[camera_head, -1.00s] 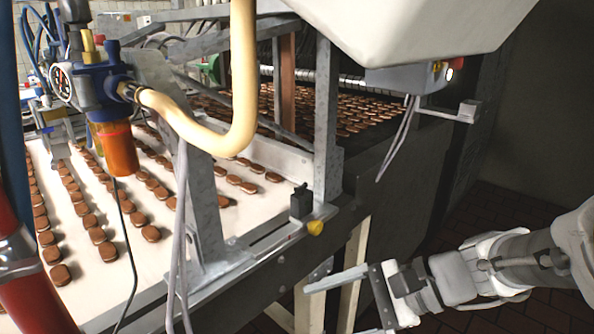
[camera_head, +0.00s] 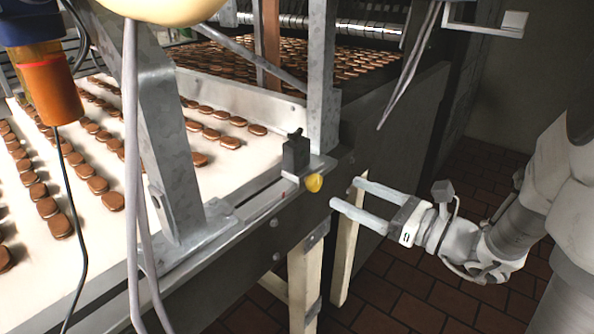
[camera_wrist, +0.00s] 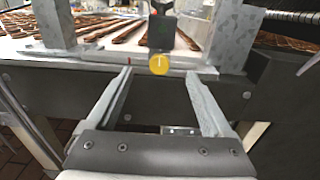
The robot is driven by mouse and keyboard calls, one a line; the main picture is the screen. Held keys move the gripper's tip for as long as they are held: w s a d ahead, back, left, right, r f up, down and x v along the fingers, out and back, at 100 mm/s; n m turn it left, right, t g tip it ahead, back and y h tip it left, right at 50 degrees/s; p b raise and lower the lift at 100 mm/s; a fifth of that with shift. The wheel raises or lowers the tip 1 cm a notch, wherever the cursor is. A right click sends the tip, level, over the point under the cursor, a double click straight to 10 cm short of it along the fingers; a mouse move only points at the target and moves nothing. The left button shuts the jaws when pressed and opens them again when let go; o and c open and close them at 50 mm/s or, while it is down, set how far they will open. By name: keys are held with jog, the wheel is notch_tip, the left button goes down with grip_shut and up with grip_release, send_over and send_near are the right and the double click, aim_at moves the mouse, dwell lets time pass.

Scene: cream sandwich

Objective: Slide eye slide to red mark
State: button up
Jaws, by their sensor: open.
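The eye slide is a small black block (camera_head: 296,154) with a round yellow knob (camera_head: 314,183) on its front, sitting on the metal rail at the conveyor's edge. In the wrist view the black block (camera_wrist: 161,32) and yellow knob (camera_wrist: 158,64) lie ahead, between the two fingertips in the picture. A thin red mark (camera_wrist: 129,61) shows on the rail left of the knob. My gripper (camera_head: 347,193) is open and empty, its fingers pointing at the knob from the right, apart from it. Its fingers also show in the wrist view (camera_wrist: 158,73).
A white conveyor belt (camera_head: 110,255) carries rows of brown sandwich biscuits. A grey metal post (camera_head: 322,75) stands right behind the slide, and a slanted bracket (camera_head: 165,140) stands to its left. Pale legs (camera_head: 345,245) stand below the edge. Cables hang at the left.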

aim_at(306, 174)
jog(key=b+x, duration=0.2)
jog(key=x, duration=1.2)
grip_shut()
